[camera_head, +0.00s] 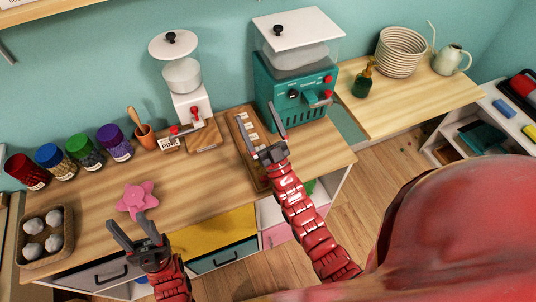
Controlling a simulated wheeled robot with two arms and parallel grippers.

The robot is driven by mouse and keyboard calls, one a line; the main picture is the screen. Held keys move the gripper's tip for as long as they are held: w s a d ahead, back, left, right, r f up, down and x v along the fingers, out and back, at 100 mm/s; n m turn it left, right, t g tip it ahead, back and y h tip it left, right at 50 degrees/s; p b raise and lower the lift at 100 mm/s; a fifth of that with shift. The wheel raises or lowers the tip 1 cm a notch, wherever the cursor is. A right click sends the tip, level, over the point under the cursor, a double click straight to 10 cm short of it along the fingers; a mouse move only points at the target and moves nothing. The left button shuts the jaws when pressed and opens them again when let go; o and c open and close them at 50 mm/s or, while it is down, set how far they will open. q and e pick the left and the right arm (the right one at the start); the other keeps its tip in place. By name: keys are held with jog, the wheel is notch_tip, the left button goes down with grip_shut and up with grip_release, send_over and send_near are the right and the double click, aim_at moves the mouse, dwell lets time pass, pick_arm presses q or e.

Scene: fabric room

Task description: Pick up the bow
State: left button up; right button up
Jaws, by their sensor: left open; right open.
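The bow (137,199) is a pink, lobed, roughly star-shaped thing lying flat on the wooden counter, left of the middle. My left gripper (127,219) is open and empty. Its fingers point up the picture towards the bow's near edge, and I cannot tell whether they touch it. My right gripper (256,113) is open with its fingers spread, over or near a wooden tray (238,133) in front of the teal machine. I see nothing between its fingers.
Several lidded jars (84,151) line the back left. A tray of round white items (43,236) is at the left end. A white dispenser (189,95) and a teal machine (292,85) stand at the back. The counter (190,190) right of the bow is clear.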

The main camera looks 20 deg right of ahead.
jog(key=w+d+f+m+g+h+p, duration=0.1)
jog(key=w+f+g+h+p, duration=0.1)
jog(key=w+f+g, duration=0.6)
jog(key=w+f+m+g+h+p, duration=0.1)
jog(key=w+f+g+p, duration=0.2)
jog(key=w+g, duration=0.5)
jog(key=s+r+g+h+p, duration=0.2)
jog(key=s+r+g+p, duration=0.25)
jog(key=s+g, duration=0.7)
jog(key=shift+m+t, duration=0.3)
jog(key=shift+t, duration=0.45)
jog(key=s+f+b, duration=0.1)
jog(key=f, duration=0.5)
jog(key=s+f+b, duration=0.1)
jog(key=f, duration=0.2)
jog(key=shift+s+d+f+b, duration=0.3)
jog(key=shift+d+f, duration=0.1)
jog(key=shift+f, duration=0.65)
jog(key=shift+w+f+p, duration=0.1)
jog(key=shift+f+p, duration=0.2)
jog(key=shift+p, duration=0.05)
notch_tip(320, 180, down, 4)
jog(key=shift+r+p, duration=0.15)
jog(key=shift+p, duration=0.35)
jog(key=shift+w+f, duration=0.1)
jog(key=shift+f, duration=0.35)
